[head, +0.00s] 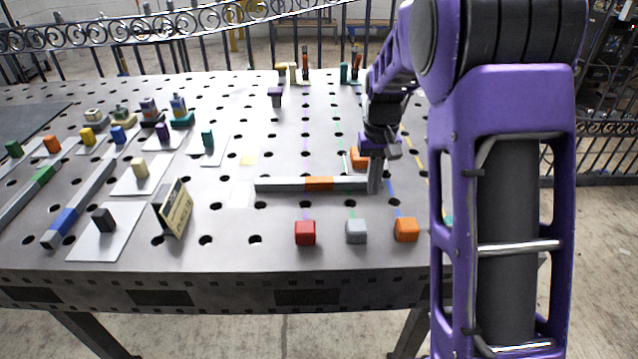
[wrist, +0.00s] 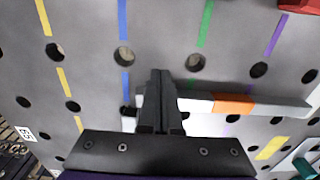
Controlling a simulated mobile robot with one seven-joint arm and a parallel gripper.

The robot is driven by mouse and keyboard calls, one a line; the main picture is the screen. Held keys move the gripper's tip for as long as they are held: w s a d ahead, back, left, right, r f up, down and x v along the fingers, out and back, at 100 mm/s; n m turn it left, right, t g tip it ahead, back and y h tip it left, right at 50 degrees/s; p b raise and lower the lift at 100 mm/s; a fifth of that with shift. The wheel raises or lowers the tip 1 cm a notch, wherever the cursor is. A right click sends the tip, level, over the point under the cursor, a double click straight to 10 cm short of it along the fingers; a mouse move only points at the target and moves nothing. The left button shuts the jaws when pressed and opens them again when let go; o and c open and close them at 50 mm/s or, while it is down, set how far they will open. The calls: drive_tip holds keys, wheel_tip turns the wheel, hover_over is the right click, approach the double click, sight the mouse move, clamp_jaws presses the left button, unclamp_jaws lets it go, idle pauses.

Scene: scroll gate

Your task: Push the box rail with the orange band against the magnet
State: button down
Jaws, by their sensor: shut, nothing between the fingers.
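The box rail with the orange band (head: 285,185) lies flat across the middle of the table, grey with an orange section near its middle. It also shows in the wrist view (wrist: 275,106). My gripper (head: 375,188) is shut and empty, pointing down at the rail's right end in the head view. In the wrist view its closed fingers (wrist: 157,78) are beside that end; whether they touch it I cannot tell. I cannot make out the magnet for certain.
Red (head: 305,232), grey (head: 356,231) and orange (head: 406,229) cubes stand in front of the rail. Another orange cube (head: 359,158) is just behind my gripper. A standing sign (head: 174,208) and other rails, one with a blue band (head: 65,221), are at left.

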drive_tip(key=shift+f, duration=0.95)
drive_tip(key=shift+r+p, duration=0.25)
drive_tip(key=shift+p, duration=0.05)
idle(0.6)
drive_tip(key=shift+w, duration=0.2)
drive_tip(key=shift+w+p, duration=1.7)
drive_tip(key=shift+w, duration=1.6)
drive_tip(key=shift+s, duration=0.15)
drive_tip(key=shift+s+b, duration=0.4)
drive_tip(key=shift+s, duration=0.75)
